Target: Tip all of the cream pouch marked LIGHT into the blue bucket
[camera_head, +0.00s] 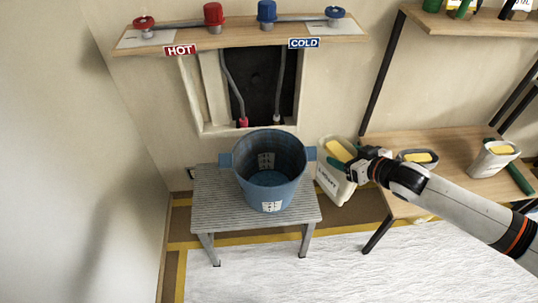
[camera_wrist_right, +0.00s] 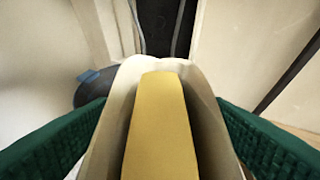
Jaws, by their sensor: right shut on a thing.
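The cream pouch (camera_head: 333,182) has dark lettering that I cannot read with certainty; its open top shows a yellow inside. My right gripper (camera_head: 350,167) is shut on it and holds it just right of the bucket, tilted a little. In the right wrist view the pouch (camera_wrist_right: 205,110) stands between the green fingers, with the yellow content (camera_wrist_right: 160,125) filling its mouth. The blue bucket (camera_head: 270,175) stands upright with its mouth open; its rim shows in the wrist view (camera_wrist_right: 88,92), partly hidden by the pouch. My left gripper is not in view.
The bucket stands on a grey slatted stool (camera_head: 218,205). Right of it, a wooden table (camera_head: 455,152) bears another cream pouch (camera_head: 494,158) and a further yellow-filled container (camera_head: 417,156). A tap shelf (camera_head: 240,35) with HOT and COLD labels is above.

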